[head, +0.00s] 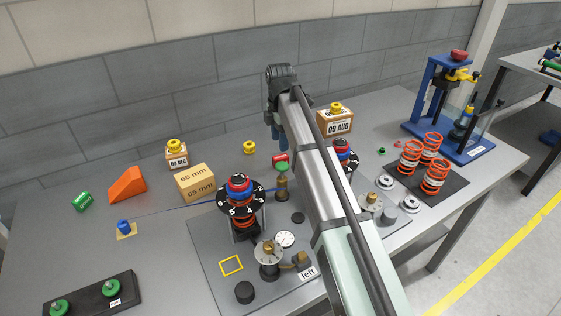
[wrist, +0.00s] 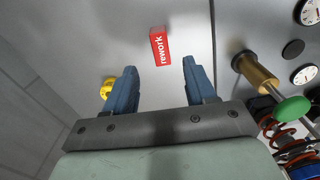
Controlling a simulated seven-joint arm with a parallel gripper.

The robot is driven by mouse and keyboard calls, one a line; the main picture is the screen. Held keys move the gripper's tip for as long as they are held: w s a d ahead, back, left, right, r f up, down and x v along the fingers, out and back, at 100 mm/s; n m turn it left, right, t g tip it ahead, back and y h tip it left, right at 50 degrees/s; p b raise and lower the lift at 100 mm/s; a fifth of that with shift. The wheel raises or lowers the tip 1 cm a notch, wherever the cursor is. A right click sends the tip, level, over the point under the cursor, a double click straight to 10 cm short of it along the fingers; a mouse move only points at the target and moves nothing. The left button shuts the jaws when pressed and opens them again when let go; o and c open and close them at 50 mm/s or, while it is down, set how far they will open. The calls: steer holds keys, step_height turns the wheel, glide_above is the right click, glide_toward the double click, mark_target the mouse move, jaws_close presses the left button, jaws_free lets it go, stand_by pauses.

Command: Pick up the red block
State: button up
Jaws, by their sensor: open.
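The red block (wrist: 160,48) lies on the grey table and bears a white "rework" label. In the wrist view it is just beyond the fingertips, between their lines. In the head view the red block (head: 279,158) shows as a small red patch behind a green knob, partly hidden. My gripper (wrist: 159,66) is open, with two blue fingers apart and nothing between them. In the head view my gripper (head: 279,136) is above the table near the block, partly hidden by my arm.
A green-knobbed brass plunger (wrist: 258,75) stands right of the gripper in the wrist view, near a spring assembly (wrist: 290,140). A yellow weight (wrist: 107,88) is by the left finger. A "09 AUG" box (head: 337,123) stands to the right in the head view.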

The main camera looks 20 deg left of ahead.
mark_target(280, 156)
steer(key=shift+d+f, duration=0.1)
steer(key=shift+f, duration=3.95)
steer(key=shift+c, duration=0.4)
jaws_close()
